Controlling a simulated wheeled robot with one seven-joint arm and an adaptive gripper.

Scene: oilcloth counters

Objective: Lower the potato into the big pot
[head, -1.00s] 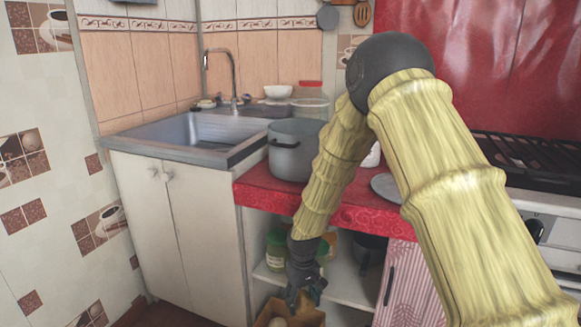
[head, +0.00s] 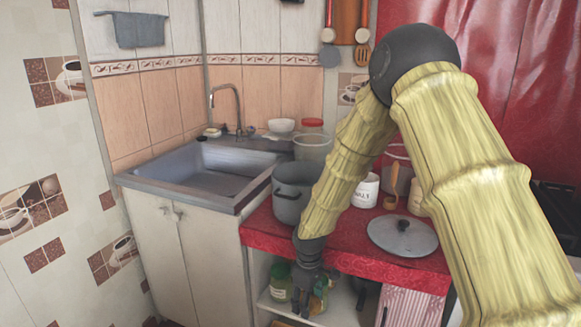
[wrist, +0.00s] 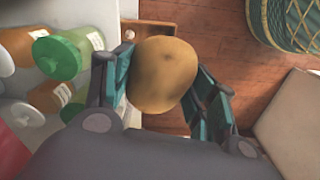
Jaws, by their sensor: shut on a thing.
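The potato (wrist: 161,75) is round and tan, held between the two teal-padded fingers of my gripper (wrist: 160,88) in the wrist view. In the head view my gripper (head: 312,298) hangs below the counter edge, in front of the open shelf; the potato cannot be made out there. The big pot (head: 291,192) is grey with dark handles and stands open on the red counter beside the sink, up and left of my gripper. My forearm hides part of its right side. The inside bottom of the pot is not visible.
A lid (head: 402,236) lies on the red counter (head: 355,222) right of my forearm. A white mug (head: 366,190) and other containers stand behind it. The sink (head: 210,165) is left of the pot. Jars (head: 281,283) stand on the shelf below. A wooden crate (wrist: 157,121) shows under the potato.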

